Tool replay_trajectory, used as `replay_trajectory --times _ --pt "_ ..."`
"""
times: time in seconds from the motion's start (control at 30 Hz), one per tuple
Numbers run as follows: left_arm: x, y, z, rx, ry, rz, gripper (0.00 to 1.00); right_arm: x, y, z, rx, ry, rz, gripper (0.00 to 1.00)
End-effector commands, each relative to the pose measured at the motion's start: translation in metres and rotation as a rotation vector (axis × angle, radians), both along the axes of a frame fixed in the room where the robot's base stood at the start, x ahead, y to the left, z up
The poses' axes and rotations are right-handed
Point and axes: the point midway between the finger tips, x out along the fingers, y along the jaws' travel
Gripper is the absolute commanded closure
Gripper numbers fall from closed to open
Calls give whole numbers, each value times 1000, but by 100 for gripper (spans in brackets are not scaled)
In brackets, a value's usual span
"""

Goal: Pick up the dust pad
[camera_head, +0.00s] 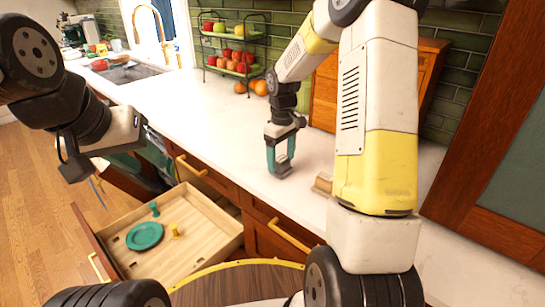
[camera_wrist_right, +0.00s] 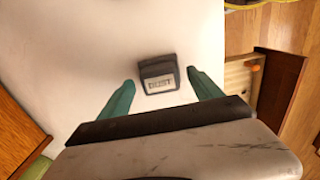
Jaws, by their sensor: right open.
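The dust pad (camera_wrist_right: 158,75) is a small dark grey block with a pale label reading "DUST". In the right wrist view it lies on the white countertop between and a little beyond the two teal fingertips, with a gap on each side. My right gripper (camera_wrist_right: 165,82) is open and empty. In the head view my right gripper (camera_head: 281,165) points down at the counter, and its fingers mostly hide the pad. My left gripper (camera_head: 98,145) is at the left, away from the pad, and its jaws do not show clearly.
A tan block (camera_head: 322,184) sits on the counter right of my right gripper. A fruit rack (camera_head: 232,50) and a wooden cabinet (camera_head: 326,92) stand at the back. Below, an open drawer (camera_head: 205,262) holds a teal plate (camera_head: 145,236) and small items. The counter (camera_head: 215,125) left of the gripper is clear.

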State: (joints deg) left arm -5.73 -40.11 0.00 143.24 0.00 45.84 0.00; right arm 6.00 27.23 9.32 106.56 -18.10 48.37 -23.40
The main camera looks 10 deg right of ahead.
Motion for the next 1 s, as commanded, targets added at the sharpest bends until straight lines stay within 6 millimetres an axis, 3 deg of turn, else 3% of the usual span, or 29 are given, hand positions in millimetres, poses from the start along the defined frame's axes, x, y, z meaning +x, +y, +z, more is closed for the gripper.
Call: replay_trajectory --times 0.1,0.37,0.7,0.73,0.77,1.0 --pt "0 0 0 0 0 0 64 -1 0 -11 0 1 -1 25" --pt "0 0 0 0 0 0 64 0 0 -13 1 -1 -1 25" --pt "0 0 0 0 0 0 64 0 0 -13 1 -1 -1 91" --pt "0 0 0 0 0 0 64 0 0 -13 1 -1 -1 91" --pt "0 0 0 0 0 0 64 0 0 -13 1 -1 -1 97" --pt "0 0 0 0 0 0 64 0 0 -11 0 -1 -1 98"
